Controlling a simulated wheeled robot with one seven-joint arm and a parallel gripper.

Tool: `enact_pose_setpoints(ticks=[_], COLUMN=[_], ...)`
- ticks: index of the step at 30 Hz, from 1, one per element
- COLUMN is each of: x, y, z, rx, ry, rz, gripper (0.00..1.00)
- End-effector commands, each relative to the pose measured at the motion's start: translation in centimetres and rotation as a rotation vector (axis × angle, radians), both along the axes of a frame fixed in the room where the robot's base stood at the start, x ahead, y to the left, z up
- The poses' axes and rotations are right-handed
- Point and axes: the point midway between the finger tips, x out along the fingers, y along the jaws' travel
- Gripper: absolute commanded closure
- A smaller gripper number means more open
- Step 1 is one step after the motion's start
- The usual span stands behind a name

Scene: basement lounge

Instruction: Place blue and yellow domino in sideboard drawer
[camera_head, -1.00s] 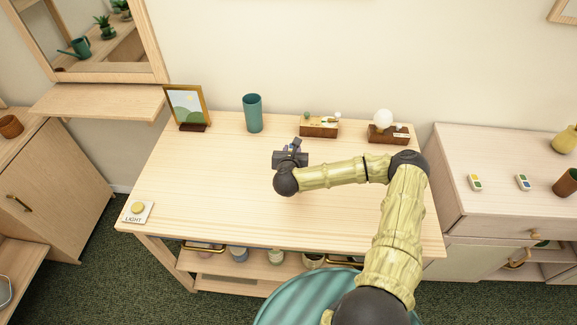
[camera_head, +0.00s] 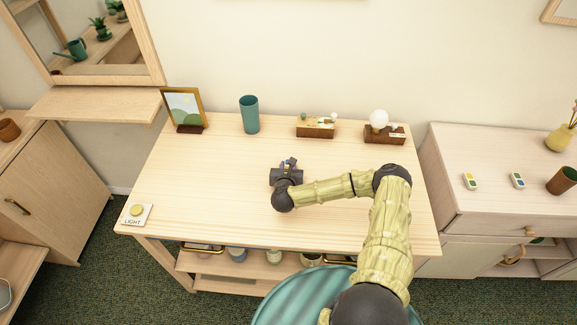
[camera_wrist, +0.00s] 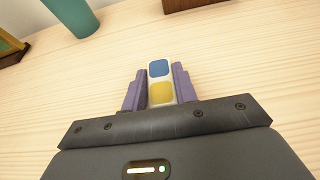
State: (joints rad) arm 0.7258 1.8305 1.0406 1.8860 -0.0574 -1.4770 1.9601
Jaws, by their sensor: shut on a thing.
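A domino with a blue half and a yellow half (camera_wrist: 160,82) sits between the purple fingers of my gripper (camera_wrist: 160,88) in the wrist view. My gripper is shut on it, over the wooden table. In the head view my gripper (camera_head: 289,162) is over the middle of the tabletop, and the domino is mostly hidden. I cannot tell how high it is above the wood. The pale sideboard (camera_head: 450,205) stands to the right. Its upper drawer front with a round knob (camera_head: 530,231) appears shut.
Two other dominoes (camera_head: 470,181) (camera_head: 518,181), a brown cup (camera_head: 562,180) and a yellow vase (camera_head: 559,139) stand on the sideboard. A teal cup (camera_head: 249,115), picture frame (camera_head: 184,108) and two wooden boxes (camera_head: 316,128) (camera_head: 384,134) line the table's back. A light switch (camera_head: 136,213) is front left.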

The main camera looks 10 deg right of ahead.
Motion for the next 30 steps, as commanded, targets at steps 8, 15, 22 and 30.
enact_pose_setpoints(ticks=[8,15,22,30], x=[0.0,0.0,0.0,-2.1], y=[-0.4,-0.3,-0.1,0.7], z=[-0.4,-0.2,0.0,0.8], rx=[0.0,0.0,0.0,0.003], ry=[0.0,0.0,0.0,0.001], rz=[-0.007,-0.005,-0.002,0.0], gripper=[0.93,0.5,0.5,0.5])
